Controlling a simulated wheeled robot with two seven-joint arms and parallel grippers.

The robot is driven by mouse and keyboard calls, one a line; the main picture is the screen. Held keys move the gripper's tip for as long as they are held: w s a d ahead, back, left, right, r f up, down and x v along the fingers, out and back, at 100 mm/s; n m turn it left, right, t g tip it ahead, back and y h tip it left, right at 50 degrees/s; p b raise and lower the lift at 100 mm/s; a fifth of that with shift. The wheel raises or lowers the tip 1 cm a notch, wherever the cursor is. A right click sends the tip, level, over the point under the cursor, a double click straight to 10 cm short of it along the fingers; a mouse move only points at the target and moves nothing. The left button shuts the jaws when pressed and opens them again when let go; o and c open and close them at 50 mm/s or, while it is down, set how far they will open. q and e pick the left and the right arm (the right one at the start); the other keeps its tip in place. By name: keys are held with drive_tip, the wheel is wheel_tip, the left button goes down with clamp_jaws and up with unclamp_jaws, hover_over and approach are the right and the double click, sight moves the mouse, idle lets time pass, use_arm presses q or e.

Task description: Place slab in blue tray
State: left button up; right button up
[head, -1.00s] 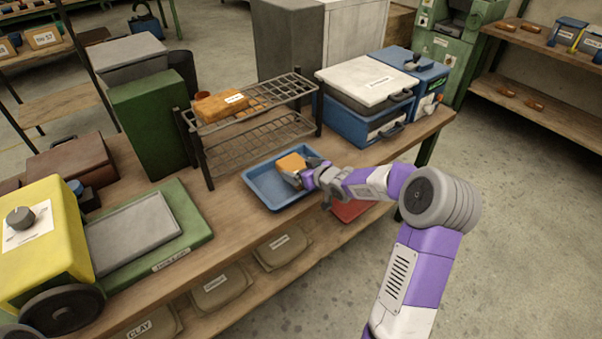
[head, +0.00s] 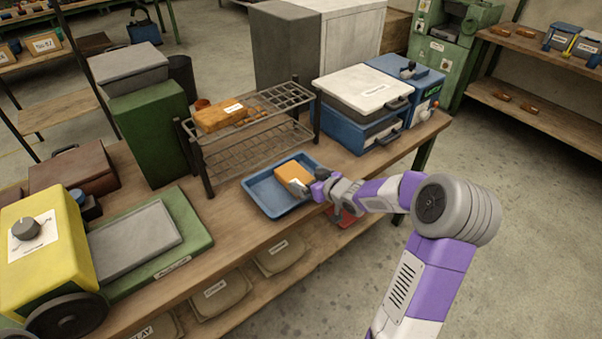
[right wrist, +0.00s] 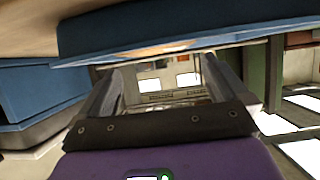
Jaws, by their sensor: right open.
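An orange-tan slab (head: 291,172) lies in the blue tray (head: 263,192) on the workbench, toward the tray's right side. My right gripper (head: 301,188) is at the tray's right edge, beside the slab's near end; its jaws are open. In the right wrist view the two fingers stand apart (right wrist: 165,85), with nothing clearly between them. A blue surface, likely the tray (right wrist: 190,28), crosses above them, with a thin orange-tan strip under it. Whether a finger still touches the slab is hard to tell. My left gripper is not in view.
A wire rack (head: 250,130) stands behind the tray, with an orange labelled block (head: 220,115) on top. Blue cases with a white lid (head: 362,85) stand right of it. A red item (head: 345,218) is partly hidden under my arm. Bare bench lies left of the tray.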

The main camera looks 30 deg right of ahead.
drive_tip(key=p+v, duration=0.2)
drive_tip(key=v, duration=0.4)
drive_tip(key=shift+s, duration=0.3)
drive_tip(key=shift+r, duration=0.1)
